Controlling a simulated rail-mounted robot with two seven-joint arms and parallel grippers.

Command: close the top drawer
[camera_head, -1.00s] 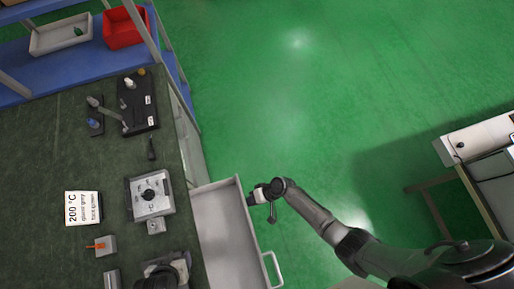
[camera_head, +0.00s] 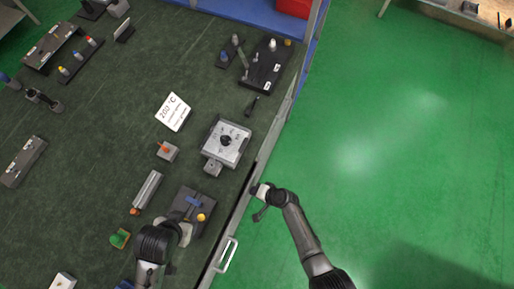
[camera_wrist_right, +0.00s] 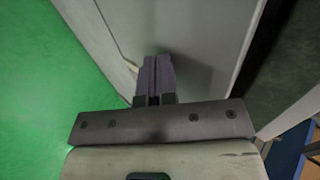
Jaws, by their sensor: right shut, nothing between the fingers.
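The top drawer (camera_head: 236,213) is the grey one at the right edge of the green-topped workbench. It is nearly shut; a narrow dark gap shows between its front and the bench edge. Its white handle (camera_head: 228,256) sticks out toward the floor side. My right gripper (camera_head: 257,190) is at the far end of the drawer front, on its outer side. In the right wrist view its shut, empty fingers (camera_wrist_right: 155,75) are against or very close to the grey drawer front (camera_wrist_right: 195,30); contact cannot be told. My left gripper (camera_head: 184,232) is above the bench top; its jaw opening is unclear.
On the bench top (camera_head: 110,110) stand a grey heating device (camera_head: 227,142), a 200 °C sign (camera_head: 173,112), a dark block (camera_head: 196,207) near my left gripper and several small fixtures. A blue shelf with a red bin (camera_head: 293,7) is at the back. The green floor (camera_head: 400,150) is clear.

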